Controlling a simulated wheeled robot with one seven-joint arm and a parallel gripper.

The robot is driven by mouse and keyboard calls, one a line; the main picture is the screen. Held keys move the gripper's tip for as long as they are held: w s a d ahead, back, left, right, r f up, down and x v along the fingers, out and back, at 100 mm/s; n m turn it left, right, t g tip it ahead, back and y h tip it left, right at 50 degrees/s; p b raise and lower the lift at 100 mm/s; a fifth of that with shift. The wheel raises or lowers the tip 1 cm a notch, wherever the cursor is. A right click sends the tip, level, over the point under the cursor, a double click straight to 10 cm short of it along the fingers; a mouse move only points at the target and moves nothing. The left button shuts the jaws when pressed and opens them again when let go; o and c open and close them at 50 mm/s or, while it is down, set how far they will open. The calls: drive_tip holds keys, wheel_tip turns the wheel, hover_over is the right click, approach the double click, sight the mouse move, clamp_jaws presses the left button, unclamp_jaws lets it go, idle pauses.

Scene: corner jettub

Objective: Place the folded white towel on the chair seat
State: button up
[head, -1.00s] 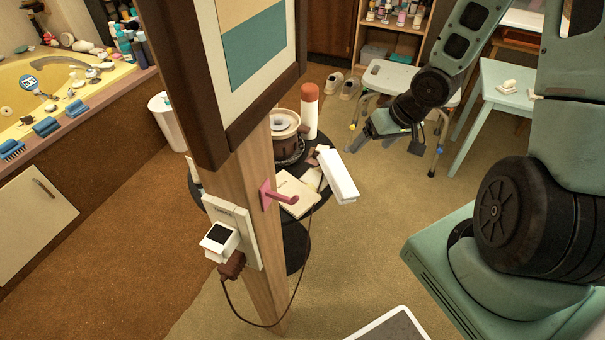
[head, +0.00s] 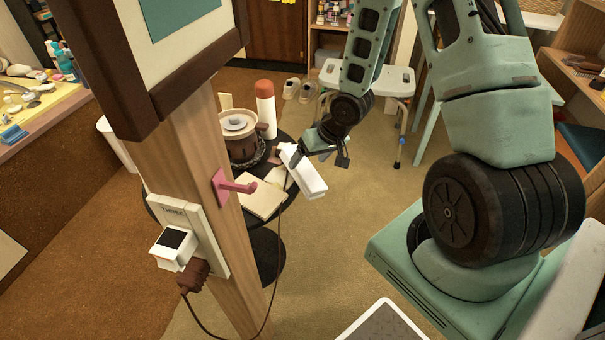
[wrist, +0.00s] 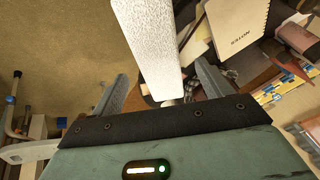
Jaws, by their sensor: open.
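The folded white towel (head: 304,172) is a long white bundle at the right edge of a round dark side table, sticking out past it. In the wrist view the towel (wrist: 148,45) runs from the top edge down between my fingers. My gripper (head: 297,157) is at the towel's far end. The wrist view shows my gripper (wrist: 160,88) open, one finger on each side of the towel; contact is not clear. A white seat with metal legs (head: 397,80) stands behind my arm, partly hidden; I cannot tell whether it is the task's chair.
The round table (head: 268,255) also holds a notebook (head: 262,196), a brown pot (head: 240,140) and a red-capped cylinder (head: 265,110). A wooden post (head: 190,150) with a pink hook (head: 232,186) and cable stands in front. Carpet (head: 350,230) right of the table is clear.

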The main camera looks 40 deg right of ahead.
sight(303, 164)
drive_tip(key=b+x, duration=0.1)
drive_tip(key=x, duration=0.4)
drive_tip(key=shift+w+d+r+b, duration=0.15)
drive_tip(key=shift+w+b, duration=0.1)
drive_tip(key=shift+b, duration=0.15)
drive_tip(key=c, duration=1.2)
drive_tip(key=shift+r, duration=0.15)
